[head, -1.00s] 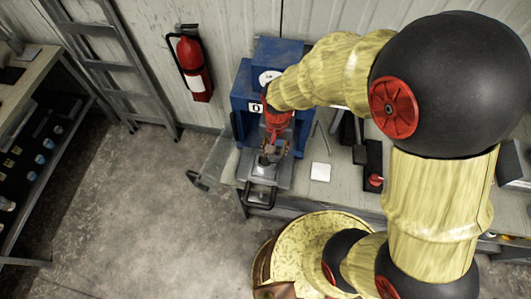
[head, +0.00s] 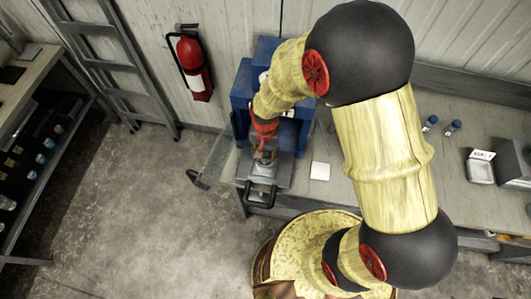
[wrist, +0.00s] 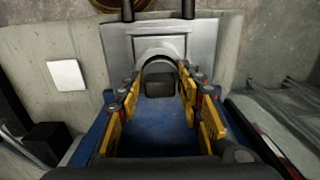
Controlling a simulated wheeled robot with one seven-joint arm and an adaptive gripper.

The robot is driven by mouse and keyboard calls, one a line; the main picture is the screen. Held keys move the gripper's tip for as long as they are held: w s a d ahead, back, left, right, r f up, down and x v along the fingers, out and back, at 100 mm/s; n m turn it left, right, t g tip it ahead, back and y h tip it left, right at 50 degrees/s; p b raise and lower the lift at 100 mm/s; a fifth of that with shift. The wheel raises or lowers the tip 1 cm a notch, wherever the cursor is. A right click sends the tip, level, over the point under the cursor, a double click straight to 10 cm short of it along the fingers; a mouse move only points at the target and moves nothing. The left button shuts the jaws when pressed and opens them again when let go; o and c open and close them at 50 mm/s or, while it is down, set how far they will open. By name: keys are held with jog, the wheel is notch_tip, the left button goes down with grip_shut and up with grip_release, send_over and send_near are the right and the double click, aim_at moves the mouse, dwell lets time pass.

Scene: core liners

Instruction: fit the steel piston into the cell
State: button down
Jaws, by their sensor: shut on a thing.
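My gripper (head: 264,152) is low over the grey sliding plate at the front of the blue press. In the wrist view its yellow-sided fingers (wrist: 160,88) stand either side of a dark grey, block-like piece (wrist: 160,83), which I take to be the steel piston. The fingers are shut on it. A rounded, arch-shaped edge (wrist: 157,57), apparently the cell, shows in the grey plate (wrist: 202,42) just beyond the piece. Whether the piece is inside the cell or above it, I cannot tell. In the head view my gripper hides both.
The blue press (head: 243,85) stands against the wall, with a dark handle (head: 260,196) at the plate's front. A clear panel (head: 215,160) sticks out at left. A white square (head: 320,171) lies on the bench to the right. Two blue-capped vials (head: 430,123) stand farther right.

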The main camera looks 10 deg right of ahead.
jog(key=shift+f, duration=0.15)
jog(key=c, duration=1.2)
grip_release()
jog(key=shift+c, duration=0.2)
jog(key=shift+o, duration=0.3)
notch_tip(320, 180, up, 13)
notch_tip(320, 180, up, 12)
jog(key=r+n+t, duration=0.1)
jog(key=n+t, duration=0.1)
jog(key=t, duration=0.1)
send_over(266, 152)
jog(key=s+d, duration=0.3)
jog(key=d, duration=0.3)
jog(key=s+d+r+n+t, duration=0.2)
jog(key=s+d+r, duration=0.3)
jog(key=s+r, duration=0.4)
jog(key=shift+s+d+t, duration=0.3)
jog(key=shift+d, duration=0.1)
